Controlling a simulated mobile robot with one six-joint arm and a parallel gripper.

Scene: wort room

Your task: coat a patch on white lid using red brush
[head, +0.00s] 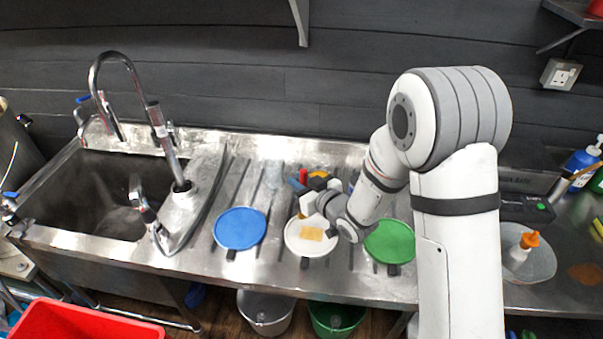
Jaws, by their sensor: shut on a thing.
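The white lid (298,247) lies flat on the steel drainboard, between a blue lid (240,228) and a green lid (390,242). A tan, roughly rectangular patch (311,234) shows on its top. My gripper (308,203) is over the back part of the white lid, coming in from the right. It is shut on the red brush, which is mostly hidden by the gripper. A small red piece (303,175) shows just behind the gripper. Whether the bristles touch the lid cannot be told.
A sink with a tall tap (155,115) is at the left. Small blue and yellow items stand close behind the gripper. A white plate (530,262) with an orange-topped bottle is at the right. A red crate (75,322) and buckets are below the counter.

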